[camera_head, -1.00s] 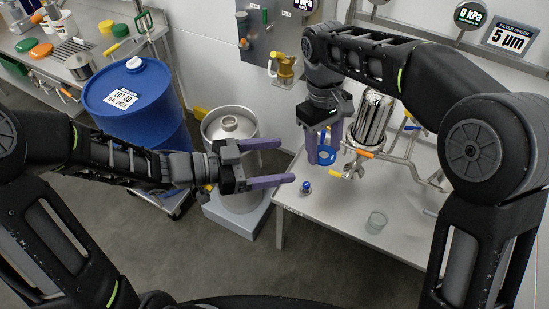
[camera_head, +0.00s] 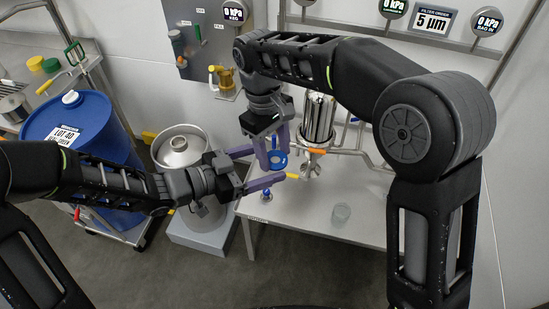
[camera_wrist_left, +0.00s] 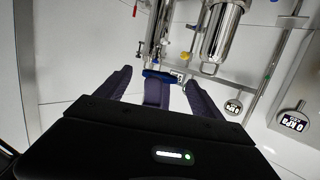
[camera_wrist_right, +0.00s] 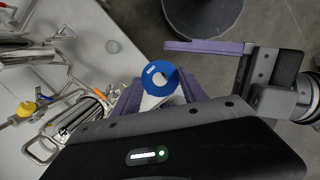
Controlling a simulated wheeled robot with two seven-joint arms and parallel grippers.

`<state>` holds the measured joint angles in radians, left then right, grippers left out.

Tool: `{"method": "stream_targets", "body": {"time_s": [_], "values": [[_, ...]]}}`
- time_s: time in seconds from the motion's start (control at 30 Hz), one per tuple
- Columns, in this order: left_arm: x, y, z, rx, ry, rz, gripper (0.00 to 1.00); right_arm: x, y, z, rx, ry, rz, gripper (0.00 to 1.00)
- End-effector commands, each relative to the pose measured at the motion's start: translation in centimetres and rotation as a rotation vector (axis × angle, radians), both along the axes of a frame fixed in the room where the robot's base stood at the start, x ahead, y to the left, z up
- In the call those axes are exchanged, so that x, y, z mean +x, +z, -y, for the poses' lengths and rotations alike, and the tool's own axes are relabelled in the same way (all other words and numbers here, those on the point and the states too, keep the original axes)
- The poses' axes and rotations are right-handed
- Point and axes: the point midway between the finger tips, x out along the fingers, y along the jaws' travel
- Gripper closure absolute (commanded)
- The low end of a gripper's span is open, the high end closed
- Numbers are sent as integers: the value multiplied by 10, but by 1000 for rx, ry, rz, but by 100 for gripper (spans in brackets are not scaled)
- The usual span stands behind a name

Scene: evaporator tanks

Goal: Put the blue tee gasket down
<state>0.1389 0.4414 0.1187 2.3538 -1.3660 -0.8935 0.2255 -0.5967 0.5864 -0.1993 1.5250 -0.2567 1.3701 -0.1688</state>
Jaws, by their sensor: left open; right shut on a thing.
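The blue tee gasket (camera_head: 278,160) is a flat blue ring, held above the table near the filter housing. My right gripper (camera_head: 274,150) points down and is shut on it. In the right wrist view the gasket (camera_wrist_right: 157,78) shows face-on, with its centre hole and a small white label, between the fingertips. My left gripper (camera_head: 266,167) is open, its two fingers spread and pointing right toward the gasket. In the left wrist view the gasket (camera_wrist_left: 160,75) shows edge-on between the open left fingers; whether they touch it cannot be told.
A steel pot (camera_head: 181,150) and a blue drum (camera_head: 75,130) stand left. The table front is mostly clear.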

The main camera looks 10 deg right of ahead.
Motion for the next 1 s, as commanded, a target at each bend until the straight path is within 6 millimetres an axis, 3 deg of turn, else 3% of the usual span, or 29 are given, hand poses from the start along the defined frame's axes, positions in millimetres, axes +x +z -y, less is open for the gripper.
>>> {"method": "stream_targets", "body": {"time_s": [0.2,0.57,1.0], "values": [[10,-6,25,0,-1,0,23,0,0,0,0,0,0,98],[13,-6,29,0,1,0,23,0,0,0,0,0,0,98],[13,-6,29,0,1,0,57,0,0,0,0,0,0,98]]}}
